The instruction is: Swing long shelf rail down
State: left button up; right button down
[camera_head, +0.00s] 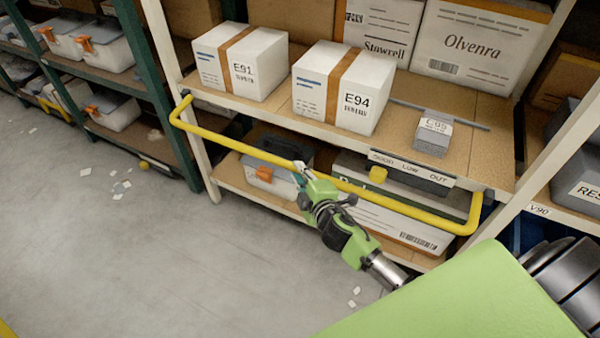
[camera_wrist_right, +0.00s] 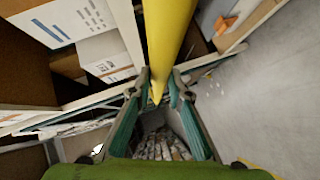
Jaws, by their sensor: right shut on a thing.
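The long yellow shelf rail (camera_head: 235,145) spans the front of the shelf bay in the head view. Its bent ends meet the rack at the left upright and near the right upright. It stands out from the shelf front, at about or below the level of the shelf board. My right gripper (camera_head: 303,172) is at the rail near its middle, shut on it. In the right wrist view the rail (camera_wrist_right: 165,40) runs down between the two fingers (camera_wrist_right: 158,92). My left gripper is not in view.
Boxes E91 (camera_head: 240,62) and E94 (camera_head: 342,88) and a small grey box (camera_head: 433,132) stand on the shelf (camera_head: 390,135) behind the rail. A toolbox (camera_head: 272,165) and a long carton (camera_head: 380,215) sit on the lower shelf.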

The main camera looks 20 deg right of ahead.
jog(key=c, duration=1.9)
grip_release()
jog(key=shift+s+f+g, duration=0.15)
jog(key=shift+s+f, duration=0.05)
jog(key=shift+f, duration=0.35)
jog(key=shift+s+f+g, duration=0.15)
jog(key=shift+f, duration=0.35)
jog(key=shift+w+f, duration=0.1)
jog(key=shift+w, duration=0.2)
jog(key=shift+d, duration=0.1)
jog(key=v, duration=1.2)
jog(key=shift+r, duration=0.25)
jog(key=shift+w, duration=0.1)
